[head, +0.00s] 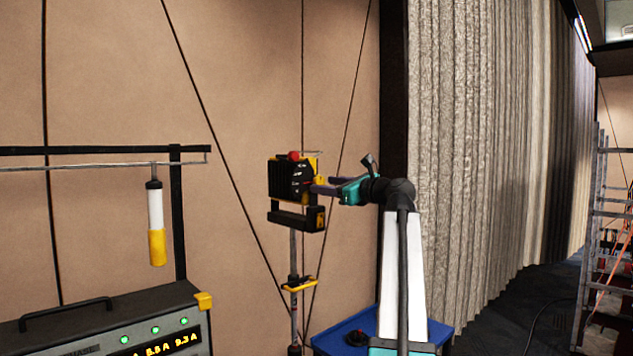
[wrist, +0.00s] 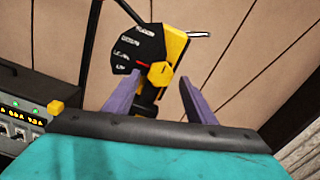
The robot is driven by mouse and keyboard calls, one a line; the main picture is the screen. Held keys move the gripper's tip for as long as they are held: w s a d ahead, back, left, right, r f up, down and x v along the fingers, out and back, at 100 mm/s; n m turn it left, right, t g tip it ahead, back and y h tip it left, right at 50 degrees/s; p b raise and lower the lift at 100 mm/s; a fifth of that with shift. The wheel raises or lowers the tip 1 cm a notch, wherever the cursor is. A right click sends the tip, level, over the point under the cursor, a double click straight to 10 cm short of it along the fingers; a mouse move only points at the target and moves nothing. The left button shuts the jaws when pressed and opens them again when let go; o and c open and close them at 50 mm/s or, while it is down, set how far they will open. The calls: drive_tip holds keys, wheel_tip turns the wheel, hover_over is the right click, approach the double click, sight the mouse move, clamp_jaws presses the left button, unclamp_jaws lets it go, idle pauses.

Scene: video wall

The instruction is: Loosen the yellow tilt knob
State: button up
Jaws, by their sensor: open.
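The yellow tilt knob (wrist: 160,75) is a faceted knob beside a black dial plate with white lettering (wrist: 137,50) in the wrist view. A red pointer on the plate reaches toward the knob. The plate is on a black and yellow lamp-like unit (head: 287,180) on a stand in the head view. My gripper (wrist: 160,82) is open, with one purple finger on each side of the knob in the wrist view. In the head view my gripper (head: 322,186) reaches the unit's right side.
A power box with lit readouts (head: 150,325) stands at the lower left, below a rail with a hanging white and yellow cylinder (head: 156,220). A yellow clamp (head: 299,284) sits on the stand's pole. Grey curtains (head: 480,170) are at the right.

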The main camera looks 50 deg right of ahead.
drive_tip(key=shift+w, duration=0.95)
